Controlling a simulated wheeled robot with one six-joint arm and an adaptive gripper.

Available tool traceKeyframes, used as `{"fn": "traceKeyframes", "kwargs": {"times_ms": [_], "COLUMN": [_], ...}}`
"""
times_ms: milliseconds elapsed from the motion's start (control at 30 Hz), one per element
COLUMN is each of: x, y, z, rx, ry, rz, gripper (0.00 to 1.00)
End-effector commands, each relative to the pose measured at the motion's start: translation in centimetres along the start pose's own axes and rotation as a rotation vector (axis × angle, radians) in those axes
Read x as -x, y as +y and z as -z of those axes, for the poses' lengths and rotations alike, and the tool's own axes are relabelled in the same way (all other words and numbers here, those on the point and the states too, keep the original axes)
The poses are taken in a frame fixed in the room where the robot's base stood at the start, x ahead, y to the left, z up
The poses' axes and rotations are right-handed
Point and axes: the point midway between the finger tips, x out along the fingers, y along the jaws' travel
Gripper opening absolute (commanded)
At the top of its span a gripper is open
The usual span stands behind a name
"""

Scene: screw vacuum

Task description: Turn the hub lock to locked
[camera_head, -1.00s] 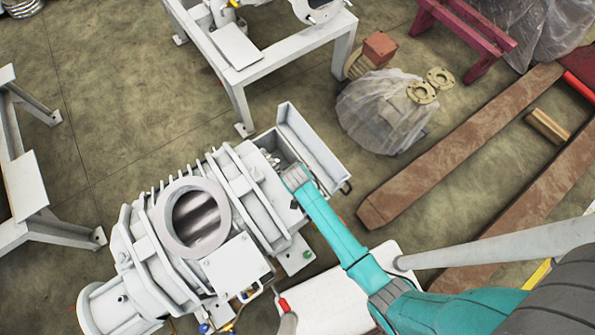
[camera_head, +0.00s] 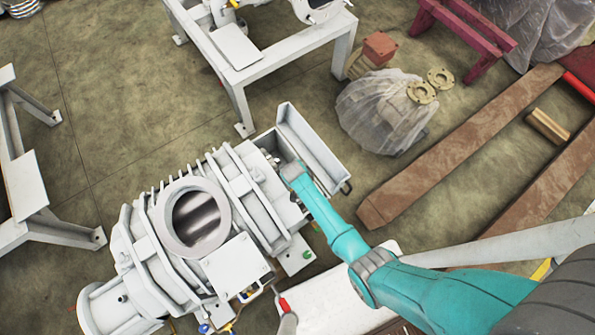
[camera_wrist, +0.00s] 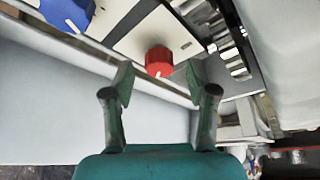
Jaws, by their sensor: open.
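A red knob (camera_wrist: 159,61) with a white pointer mark shows in the wrist view, on a pale panel (camera_wrist: 140,38). Its mark points toward the bottom of the picture. A blue knob (camera_wrist: 68,12) with a white mark is at the upper left. No readable label shows which knob is the hub lock. My gripper (camera_wrist: 160,84) is open and empty. Its two fingertips stand either side of the red knob's line, just short of it, with no clear contact. In the head view, my arm reaches into the open box on the white pump (camera_head: 160,250), and the fingers are hidden.
The box's raised lid (camera_head: 312,150) stands close to the right of my wrist. Slots and metal fittings (camera_wrist: 238,62) lie right of the red knob. A pale wall (camera_wrist: 60,110) runs below the panel. A plastic-wrapped bundle (camera_head: 380,115) and wooden beams (camera_head: 460,150) lie on the floor.

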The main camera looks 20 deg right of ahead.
Motion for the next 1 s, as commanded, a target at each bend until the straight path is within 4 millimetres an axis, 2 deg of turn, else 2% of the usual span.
{"fn": "traceKeyframes", "kwargs": {"times_ms": [200,467,600,700,1000], "x": [-0.8,-0.83,-0.83,-0.82,-0.82], "y": [0.04,0.03,0.03,0.03,0.06], "z": [-0.05,-0.03,-0.03,-0.03,-0.02], "rx": [0.0,0.0,0.0,0.0,0.022], "ry": [-0.001,0.0,0.0,0.0,0.0], "rz": [0.0,0.0,0.0,0.0,0.009], "gripper": [0.57,0.57,0.22,0.0,0.0]}}
